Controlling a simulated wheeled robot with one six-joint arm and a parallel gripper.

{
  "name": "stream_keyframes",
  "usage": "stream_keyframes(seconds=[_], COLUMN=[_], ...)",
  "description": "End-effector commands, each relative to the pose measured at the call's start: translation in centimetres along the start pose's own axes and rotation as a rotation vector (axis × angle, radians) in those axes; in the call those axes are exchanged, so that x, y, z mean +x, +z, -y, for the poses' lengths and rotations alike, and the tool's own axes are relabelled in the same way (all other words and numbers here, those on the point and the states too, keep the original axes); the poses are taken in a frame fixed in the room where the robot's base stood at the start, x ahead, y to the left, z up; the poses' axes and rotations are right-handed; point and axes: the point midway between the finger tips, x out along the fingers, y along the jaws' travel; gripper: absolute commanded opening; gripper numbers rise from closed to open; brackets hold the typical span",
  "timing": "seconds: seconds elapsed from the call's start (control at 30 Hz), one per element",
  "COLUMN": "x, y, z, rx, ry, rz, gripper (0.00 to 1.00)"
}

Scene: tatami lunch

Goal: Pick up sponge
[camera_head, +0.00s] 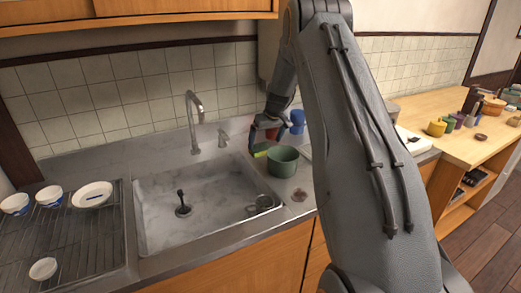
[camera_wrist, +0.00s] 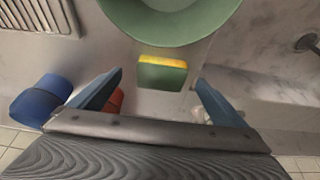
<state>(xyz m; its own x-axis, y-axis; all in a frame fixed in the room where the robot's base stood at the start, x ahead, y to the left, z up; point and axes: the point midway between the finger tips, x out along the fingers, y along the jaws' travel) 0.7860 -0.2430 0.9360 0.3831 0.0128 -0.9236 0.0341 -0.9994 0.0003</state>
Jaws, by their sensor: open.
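The sponge (camera_wrist: 162,74), green with a yellow layer, shows in the wrist view just below the green tub. In the head view the sponge (camera_head: 261,150) is a small yellow-green patch at the back right of the sink, beside the green tub (camera_head: 284,161). My gripper (camera_wrist: 159,80) is open, with one blue finger on each side of the sponge in the wrist view. Clear gaps show between the sponge and both fingers. In the head view my gripper (camera_head: 254,143) is over the counter behind the tub, partly hidden by my arm.
The green tub (camera_wrist: 172,38) is close to the sponge. A blue cup (camera_head: 297,117) and a reddish object (camera_head: 271,133) stand near my gripper. The sink (camera_head: 160,214) has a tap (camera_head: 191,112) behind it. A rack with white bowls (camera_head: 43,268) is at the left.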

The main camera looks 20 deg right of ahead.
Motion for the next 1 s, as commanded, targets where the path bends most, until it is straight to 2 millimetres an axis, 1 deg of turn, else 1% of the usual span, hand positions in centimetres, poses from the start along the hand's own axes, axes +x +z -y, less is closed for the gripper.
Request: stream_keyframes(seconds=[0.3, 0.43, 0.67, 0.7, 0.77, 0.8, 0.93, 1.0], x=[3.5, 4.3, 4.4, 4.4, 4.4, 4.4, 4.4, 4.4], y=[-0.3, -0.3, -0.3, -0.3, -0.3, -0.3, -0.3, -0.3], z=[0.4, 0.5, 0.5, 0.5, 0.4, 0.4, 0.4, 0.4], rx=[0.0, 0.0, 0.0, 0.0, 0.0, 0.0, 0.0, 0.0], ry=[-0.001, -0.001, 0.0, 0.0, 0.0, 0.0, 0.0, 0.0], rz=[0.002, 0.001, 0.0, 0.0, 0.001, 0.001, 0.001, 0.001], gripper=[0.96, 0.96, 0.96, 0.93, 0.83, 0.76, 0.54, 0.53])
